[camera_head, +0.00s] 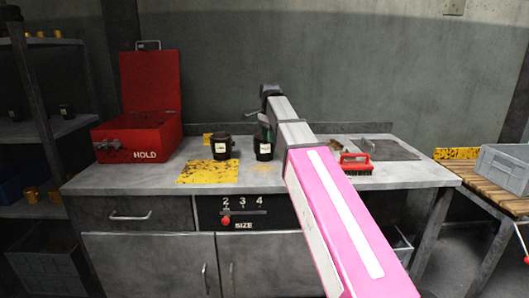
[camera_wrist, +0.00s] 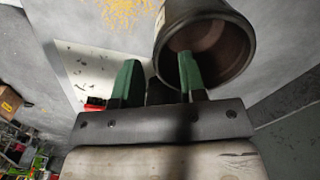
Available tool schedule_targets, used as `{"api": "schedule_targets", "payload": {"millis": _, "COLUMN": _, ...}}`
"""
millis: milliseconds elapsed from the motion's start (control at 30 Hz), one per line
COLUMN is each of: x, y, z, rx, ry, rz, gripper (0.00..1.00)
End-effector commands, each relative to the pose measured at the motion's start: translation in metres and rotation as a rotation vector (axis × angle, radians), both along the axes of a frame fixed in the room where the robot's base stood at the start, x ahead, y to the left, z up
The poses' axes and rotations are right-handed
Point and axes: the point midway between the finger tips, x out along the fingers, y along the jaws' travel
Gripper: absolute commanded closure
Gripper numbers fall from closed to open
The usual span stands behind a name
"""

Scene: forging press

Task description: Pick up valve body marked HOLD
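Two dark, cup-like valve bodies with pale labels stand upright on the grey bench: a left one (camera_head: 221,148) and a right one (camera_head: 263,150). The label writing is too small to read. In the head view my gripper (camera_head: 265,126) is at the right one, partly hidden by my arm. In the wrist view my gripper (camera_wrist: 159,62) has two green fingers spread apart. A valve body's round open mouth (camera_wrist: 208,50) is close ahead. The right finger overlaps this opening; the left finger is outside its rim. I cannot tell whether either finger touches it.
A red open-lidded box (camera_head: 139,137) marked HOLD stands at the bench's left. A yellow worn patch (camera_head: 208,172) lies before the valve bodies. A red brush (camera_head: 356,163) lies right of my arm. A grey bin (camera_head: 503,166) stands on a slatted table at far right.

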Motion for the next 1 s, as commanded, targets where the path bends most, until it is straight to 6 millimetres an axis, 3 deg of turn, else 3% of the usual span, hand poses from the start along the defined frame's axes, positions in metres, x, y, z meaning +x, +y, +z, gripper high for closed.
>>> {"api": "schedule_targets", "payload": {"millis": 233, "x": -0.001, "y": -0.002, "z": -0.033, "rx": 0.0, "ry": 0.002, "rz": 0.0, "gripper": 0.62}}
{"api": "schedule_targets", "payload": {"millis": 533, "x": 0.0, "y": -0.002, "z": -0.038, "rx": 0.0, "ry": -0.001, "rz": 0.0, "gripper": 0.62}}
{"api": "schedule_targets", "payload": {"millis": 633, "x": 0.0, "y": -0.002, "z": -0.038, "rx": 0.0, "ry": 0.0, "rz": 0.0, "gripper": 0.94}}
{"api": "schedule_targets", "payload": {"millis": 667, "x": 0.0, "y": -0.002, "z": -0.038, "rx": 0.0, "ry": 0.0, "rz": 0.0, "gripper": 1.0}}
{"api": "schedule_targets", "payload": {"millis": 1000, "x": 0.0, "y": -0.002, "z": -0.038, "rx": 0.0, "ry": 0.0, "rz": 0.0, "gripper": 1.0}}
